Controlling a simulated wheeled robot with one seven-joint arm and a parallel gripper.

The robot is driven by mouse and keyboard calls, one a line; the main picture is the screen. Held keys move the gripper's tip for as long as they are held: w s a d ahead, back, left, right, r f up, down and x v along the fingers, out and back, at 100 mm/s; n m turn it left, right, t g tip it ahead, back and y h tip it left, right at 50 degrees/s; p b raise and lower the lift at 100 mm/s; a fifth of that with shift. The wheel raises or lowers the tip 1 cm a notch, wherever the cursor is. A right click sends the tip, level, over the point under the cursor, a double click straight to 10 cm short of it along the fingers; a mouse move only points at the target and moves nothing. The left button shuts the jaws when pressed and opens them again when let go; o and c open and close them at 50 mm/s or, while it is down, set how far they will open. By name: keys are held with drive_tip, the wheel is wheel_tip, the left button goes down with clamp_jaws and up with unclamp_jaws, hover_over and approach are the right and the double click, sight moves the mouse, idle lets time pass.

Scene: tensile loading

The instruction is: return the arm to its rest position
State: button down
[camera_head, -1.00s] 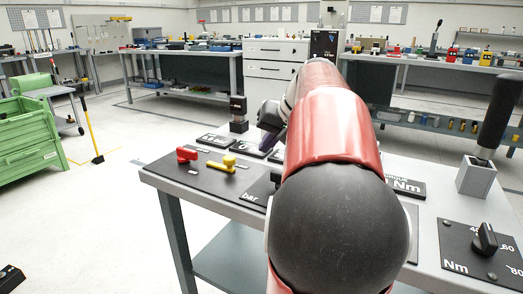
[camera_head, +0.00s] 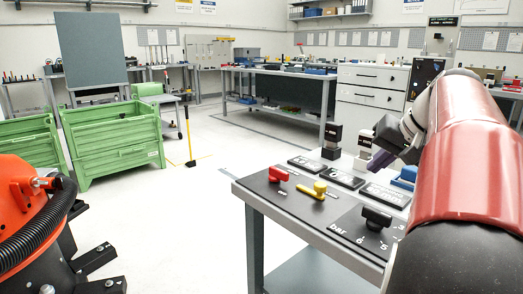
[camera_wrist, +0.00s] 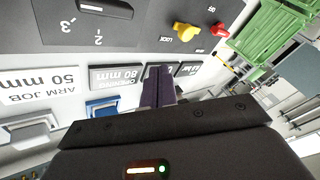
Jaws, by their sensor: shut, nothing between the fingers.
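My gripper (camera_wrist: 158,88) shows in the wrist view with its dark purple fingers together and nothing between them. It hangs over the table panel, near the labelled plates. In the head view my gripper (camera_head: 376,162) is partly seen at the end of my red arm, above the table (camera_head: 249,189) on the right. My red and dark arm covers the right part of that view and hides much of the table.
A red handle (camera_head: 278,174), a yellow handle (camera_head: 318,189) and a black knob (camera_head: 376,218) stand on the panel. A blue block (camera_head: 404,178) lies near my gripper. Green crates (camera_head: 112,140) stand at left, with an orange machine (camera_head: 22,205) in front. Open floor lies between.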

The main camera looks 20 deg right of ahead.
drive_tip(key=s+a+f+n, duration=0.1)
drive_tip(key=a+f, duration=0.1)
drive_tip(key=a, duration=0.3)
drive_tip(key=s+a+f+n+g, duration=0.1)
drive_tip(key=a+f, duration=0.1)
drive_tip(key=a, duration=0.4)
drive_tip(key=s+a+f+n, duration=0.1)
drive_tip(key=a+f, duration=0.2)
drive_tip(key=a, duration=0.2)
drive_tip(key=s+a+f+n+h, duration=0.1)
drive_tip(key=s+a+f+n, duration=0.3)
drive_tip(key=s+a+f, duration=0.6)
wheel_tip(320, 180, down, 3)
drive_tip(key=shift+s+a, duration=0.15)
drive_tip(key=shift+a, duration=0.3)
